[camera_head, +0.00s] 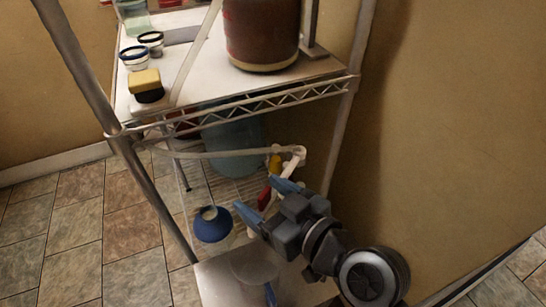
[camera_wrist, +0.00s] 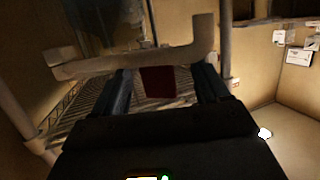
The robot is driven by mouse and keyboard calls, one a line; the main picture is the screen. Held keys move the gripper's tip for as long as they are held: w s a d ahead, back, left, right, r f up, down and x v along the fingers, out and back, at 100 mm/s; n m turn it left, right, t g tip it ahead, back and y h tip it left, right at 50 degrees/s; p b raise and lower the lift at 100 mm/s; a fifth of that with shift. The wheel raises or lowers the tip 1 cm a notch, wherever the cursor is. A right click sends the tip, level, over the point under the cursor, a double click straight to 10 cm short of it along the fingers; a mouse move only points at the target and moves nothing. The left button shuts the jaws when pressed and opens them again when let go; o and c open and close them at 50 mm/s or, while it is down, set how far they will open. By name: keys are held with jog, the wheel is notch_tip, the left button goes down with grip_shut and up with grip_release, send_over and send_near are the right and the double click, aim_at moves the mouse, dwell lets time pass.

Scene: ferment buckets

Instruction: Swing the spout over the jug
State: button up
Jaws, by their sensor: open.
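A metal rack frames the space, with a post (camera_head: 150,185) at left and a trussed shelf edge (camera_head: 255,104) above my gripper. The upper shelf holds a brown bucket (camera_head: 262,35), jars and a yellow sponge (camera_head: 145,82). A translucent blue vessel (camera_head: 235,150) stands behind. A wall is at right.

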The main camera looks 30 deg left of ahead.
jog(key=shift+d, duration=0.1)
jog(key=v, duration=0.7)
jog(key=shift+p, duration=0.3)
dwell(0.4)
jog(key=s+d+f+m+t+h+p, duration=0.2)
jog(key=s+d+f+m+t+h, duration=0.15)
jog(key=d, duration=0.65)
jog(key=s+d+f+m+t+h+p, duration=0.25)
jog(key=s+d+m+h, duration=0.2)
jog(key=d, duration=0.65)
jog(key=s+d+r+m+t+h+p, duration=0.1)
jog(key=s+d+r+m+h, duration=0.2)
jog(key=s+r, duration=0.4)
jog(key=s+d+r+m+t+h+p, duration=0.2)
jog(key=s+d+r, duration=0.4)
jog(key=s, duration=0.4)
jog(key=shift+s+r+m+h, duration=0.3)
jog(key=shift+r+m+h, duration=0.15)
jog(key=shift+h, duration=0.15)
